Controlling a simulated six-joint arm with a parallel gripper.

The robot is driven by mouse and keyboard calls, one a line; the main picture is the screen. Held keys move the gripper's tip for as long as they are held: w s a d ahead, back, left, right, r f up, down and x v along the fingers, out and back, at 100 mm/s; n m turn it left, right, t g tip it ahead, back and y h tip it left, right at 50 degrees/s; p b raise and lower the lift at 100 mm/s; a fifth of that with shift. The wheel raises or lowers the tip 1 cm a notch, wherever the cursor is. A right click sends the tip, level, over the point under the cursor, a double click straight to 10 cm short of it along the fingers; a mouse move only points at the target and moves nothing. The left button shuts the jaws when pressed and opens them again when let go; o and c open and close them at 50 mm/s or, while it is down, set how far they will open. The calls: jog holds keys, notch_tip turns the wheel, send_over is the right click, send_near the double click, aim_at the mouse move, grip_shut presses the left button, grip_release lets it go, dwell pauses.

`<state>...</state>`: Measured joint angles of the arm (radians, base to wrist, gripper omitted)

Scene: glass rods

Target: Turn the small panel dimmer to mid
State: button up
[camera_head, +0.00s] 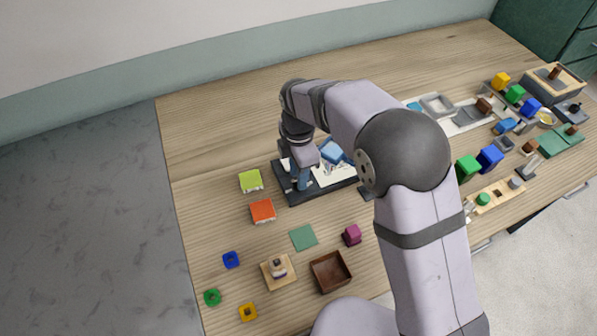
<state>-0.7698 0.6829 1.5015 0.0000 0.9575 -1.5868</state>
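A dark panel (298,197) with white areas lies on the table near the middle. My gripper (301,186) points down at the left part of this panel. The fingertips are small and partly covered by the gripper body, so I cannot tell whether they are open or touching anything. A small panel dimmer cannot be made out; the gripper and arm cover part of the panel. A light blue block-like part (332,152) shows at the panel's back, just right of my gripper.
Lime (251,181) and orange (263,211) blocks lie left of the panel. In front are a green square (303,237), a magenta block (352,235) and a brown tray (346,281). Several blocks and fixtures crowd the right. The back left table is clear.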

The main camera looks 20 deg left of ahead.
jog(key=shift+f, duration=0.35)
jog(key=shift+c, duration=0.7)
grip_shut()
